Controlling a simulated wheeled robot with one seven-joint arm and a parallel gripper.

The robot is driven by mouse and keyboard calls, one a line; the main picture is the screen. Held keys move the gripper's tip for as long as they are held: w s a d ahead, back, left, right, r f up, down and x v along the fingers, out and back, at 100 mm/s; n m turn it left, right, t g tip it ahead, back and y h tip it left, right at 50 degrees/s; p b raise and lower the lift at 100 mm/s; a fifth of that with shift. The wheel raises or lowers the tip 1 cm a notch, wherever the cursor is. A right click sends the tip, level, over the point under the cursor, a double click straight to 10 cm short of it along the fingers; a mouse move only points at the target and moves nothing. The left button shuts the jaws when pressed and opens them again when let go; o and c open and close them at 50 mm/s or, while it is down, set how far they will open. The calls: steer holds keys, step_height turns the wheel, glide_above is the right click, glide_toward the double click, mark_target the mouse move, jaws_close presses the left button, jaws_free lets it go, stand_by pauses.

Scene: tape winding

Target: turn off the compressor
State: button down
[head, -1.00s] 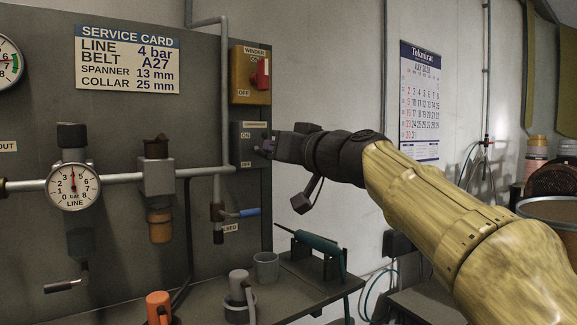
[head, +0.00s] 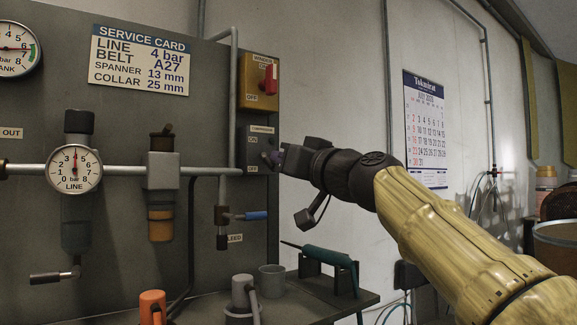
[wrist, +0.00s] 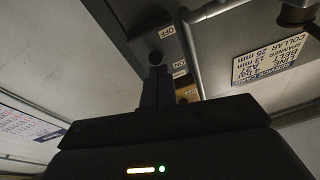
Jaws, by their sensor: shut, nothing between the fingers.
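The compressor switch box (head: 243,155) is a grey box on the panel, with an ON label above and an OFF label below. My gripper (head: 275,159) is shut at the right part of its face, with its tips at or very near the small dark switch lever. In the wrist view the shut fingers (wrist: 157,88) point at the box, and a dark round knob (wrist: 155,58) shows just past their tips, between the OFF and ON labels. I cannot tell whether the tips touch the lever. The lever's exact position is partly hidden by my gripper.
A yellow winder switch box (head: 250,90) with a red handle sits just above. A blue-handled bleed valve (head: 250,216) is below. Grey pipes (head: 120,171), a line gauge (head: 74,168) and a service card (head: 140,60) occupy the panel. Free room lies right, before the wall calendar (head: 425,130).

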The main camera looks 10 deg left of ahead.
steer(key=shift+f, duration=0.2)
stand_by(0.4)
steer(key=b+v, duration=0.7)
steer(key=v, duration=0.3)
steer(key=shift+f+b, duration=0.3)
steer(key=shift+b, duration=0.1)
